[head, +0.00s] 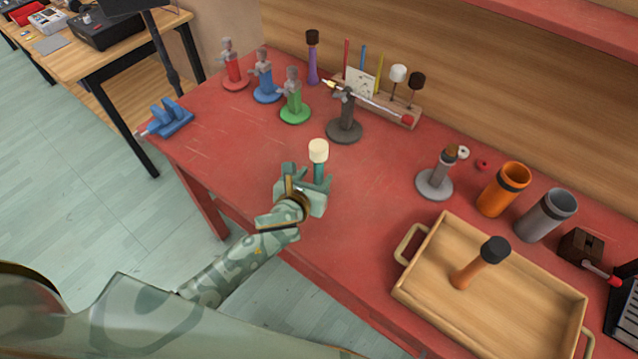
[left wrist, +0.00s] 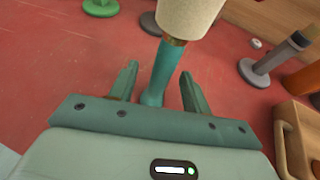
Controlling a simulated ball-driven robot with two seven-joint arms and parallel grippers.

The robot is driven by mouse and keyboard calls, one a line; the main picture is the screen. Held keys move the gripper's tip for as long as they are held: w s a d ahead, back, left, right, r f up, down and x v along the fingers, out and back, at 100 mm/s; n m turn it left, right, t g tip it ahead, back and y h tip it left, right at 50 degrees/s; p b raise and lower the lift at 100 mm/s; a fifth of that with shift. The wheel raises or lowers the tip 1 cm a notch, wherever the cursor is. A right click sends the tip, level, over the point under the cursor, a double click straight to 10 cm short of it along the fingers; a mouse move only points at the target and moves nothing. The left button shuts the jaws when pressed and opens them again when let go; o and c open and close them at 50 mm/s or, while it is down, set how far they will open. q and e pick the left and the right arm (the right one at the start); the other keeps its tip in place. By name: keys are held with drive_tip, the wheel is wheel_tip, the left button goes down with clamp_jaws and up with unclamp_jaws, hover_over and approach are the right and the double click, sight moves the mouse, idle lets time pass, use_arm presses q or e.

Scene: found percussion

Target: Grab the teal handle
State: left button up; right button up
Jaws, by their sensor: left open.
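The teal handle (head: 320,171) belongs to a mallet with a cream cylindrical head (head: 318,150). It stands upright on the red table, head up. In the left wrist view the teal handle (left wrist: 162,72) rises between the two fingers, with the cream head (left wrist: 190,14) above them. My left gripper (head: 308,180) is open around the handle, and in the left wrist view its fingers (left wrist: 158,88) show gaps on both sides of it. The lower end of the handle is partly hidden by the gripper. My right gripper is not in view.
The red table (head: 240,155) holds red, blue and green stands behind the mallet. A dark stand (head: 344,130) bears a stick. A wooden tray (head: 418,290) with an orange-handled mallet (head: 480,262) lies at right. Orange (head: 503,190) and grey cups (head: 545,215) stand beyond it.

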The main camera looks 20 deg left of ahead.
sight(322, 170)
use_arm(q)
drive_tip(key=b+x, duration=0.1)
drive_tip(key=x, duration=0.4)
drive_tip(key=shift+s+d+f+b, duration=0.1)
drive_tip(key=shift+d+b, duration=0.05)
drive_tip(key=shift+b, duration=0.15)
drive_tip(key=shift+c, duration=1.2)
clamp_jaws()
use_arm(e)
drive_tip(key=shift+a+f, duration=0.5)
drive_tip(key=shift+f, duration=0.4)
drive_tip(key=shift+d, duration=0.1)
